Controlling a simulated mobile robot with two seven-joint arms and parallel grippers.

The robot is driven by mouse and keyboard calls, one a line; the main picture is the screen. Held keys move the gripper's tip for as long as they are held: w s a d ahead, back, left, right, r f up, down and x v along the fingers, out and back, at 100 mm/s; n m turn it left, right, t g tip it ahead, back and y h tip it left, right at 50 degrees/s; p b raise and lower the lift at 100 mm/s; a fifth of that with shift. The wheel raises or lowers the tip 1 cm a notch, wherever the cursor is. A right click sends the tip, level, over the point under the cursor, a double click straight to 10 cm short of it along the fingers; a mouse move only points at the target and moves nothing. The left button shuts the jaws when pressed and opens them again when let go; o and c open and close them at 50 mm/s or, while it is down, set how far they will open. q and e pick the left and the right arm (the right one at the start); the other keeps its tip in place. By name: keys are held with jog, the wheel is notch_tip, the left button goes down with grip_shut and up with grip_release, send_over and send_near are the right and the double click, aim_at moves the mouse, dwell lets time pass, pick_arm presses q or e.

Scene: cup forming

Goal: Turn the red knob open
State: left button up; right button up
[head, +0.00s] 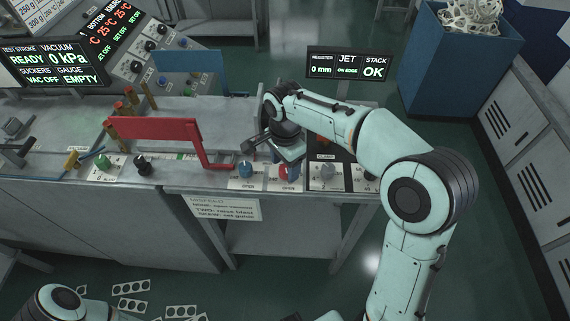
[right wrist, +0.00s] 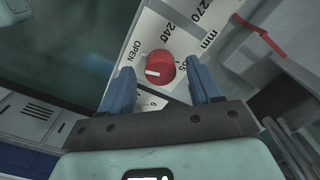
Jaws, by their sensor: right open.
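The red knob (head: 284,172) sits on the front edge of the bench, on a white label plate (head: 287,187) reading OPEN. In the right wrist view the round red knob (right wrist: 162,64) shows a white mark on its left side, and the plate has a printed scale. My right gripper (head: 268,151) is just above the knob in the head view. In the right wrist view its blue fingers (right wrist: 161,76) are spread wide, one on each side of the knob. I cannot tell whether they touch it. My left gripper does not show.
A blue bin (head: 455,60) stands at the back right.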

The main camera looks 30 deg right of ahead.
aim_at(285, 168)
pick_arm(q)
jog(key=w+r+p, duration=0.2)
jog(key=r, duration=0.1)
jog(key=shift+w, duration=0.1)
pick_arm(e)
notch_tip(285, 168, up, 12)
jog(key=shift+r, duration=0.2)
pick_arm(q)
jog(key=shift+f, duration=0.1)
